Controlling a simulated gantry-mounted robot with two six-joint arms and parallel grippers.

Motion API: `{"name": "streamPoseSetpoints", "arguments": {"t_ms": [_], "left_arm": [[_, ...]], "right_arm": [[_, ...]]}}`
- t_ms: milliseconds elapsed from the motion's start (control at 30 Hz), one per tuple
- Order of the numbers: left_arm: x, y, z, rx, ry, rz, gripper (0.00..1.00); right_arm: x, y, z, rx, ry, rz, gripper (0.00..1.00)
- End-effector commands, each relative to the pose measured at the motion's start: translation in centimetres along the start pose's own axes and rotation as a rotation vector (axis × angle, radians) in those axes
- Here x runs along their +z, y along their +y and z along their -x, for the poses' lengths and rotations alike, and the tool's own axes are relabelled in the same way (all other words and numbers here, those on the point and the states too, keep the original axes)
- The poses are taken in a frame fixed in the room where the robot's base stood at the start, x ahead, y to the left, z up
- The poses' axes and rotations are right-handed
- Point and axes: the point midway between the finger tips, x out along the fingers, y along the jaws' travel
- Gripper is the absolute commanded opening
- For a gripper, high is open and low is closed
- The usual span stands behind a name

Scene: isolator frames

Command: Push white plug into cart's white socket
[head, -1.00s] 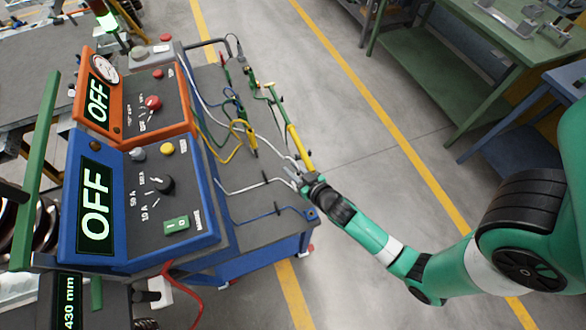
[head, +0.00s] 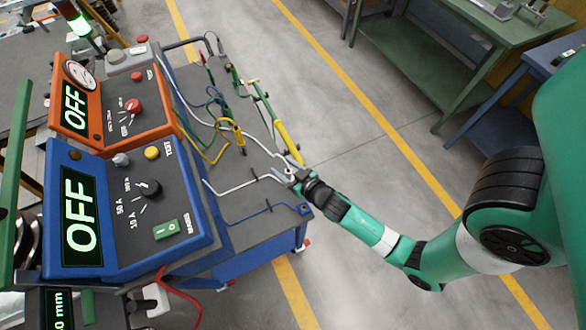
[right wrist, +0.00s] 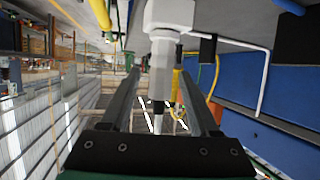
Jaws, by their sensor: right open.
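My right gripper (head: 291,174) is at the right edge of the blue cart (head: 262,246). In the right wrist view its two dark fingers (right wrist: 163,90) stand apart, open, on either side of a white plug (right wrist: 163,62). The plug has a wider white body at the top, a narrower shaft and a dark end between the fingers. I cannot tell whether a finger touches it. In the head view the gripper mostly hides the plug, and I cannot make out the white socket. My left gripper is not in view.
White leads (head: 232,188), a blue lead (head: 250,217) and yellow leads (head: 222,145) lie on the cart's grey top. A yellow and green bar (head: 283,137) runs along its right edge. Blue (head: 120,210) and orange (head: 115,110) OFF boxes stand left.

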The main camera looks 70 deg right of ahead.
Motion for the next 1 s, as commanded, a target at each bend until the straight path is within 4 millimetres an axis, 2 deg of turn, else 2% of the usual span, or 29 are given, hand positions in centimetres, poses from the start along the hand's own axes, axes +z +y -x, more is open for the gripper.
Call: {"name": "streamPoseSetpoints", "arguments": {"t_ms": [300, 433, 600, 1000], "left_arm": [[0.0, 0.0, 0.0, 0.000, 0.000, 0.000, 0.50], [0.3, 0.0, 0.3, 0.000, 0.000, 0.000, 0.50], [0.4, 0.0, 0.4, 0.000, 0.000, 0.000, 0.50], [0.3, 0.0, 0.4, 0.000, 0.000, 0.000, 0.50]], "right_arm": [[0.2, -0.1, 7.2, -0.003, -0.002, 0.003, 0.62], [0.2, -0.1, 9.4, -0.004, -0.002, 0.003, 0.62], [-0.1, 0.0, 10.6, 0.000, 0.002, 0.000, 0.62], [-0.1, 0.0, 10.6, 0.000, 0.002, 0.000, 0.62]]}}
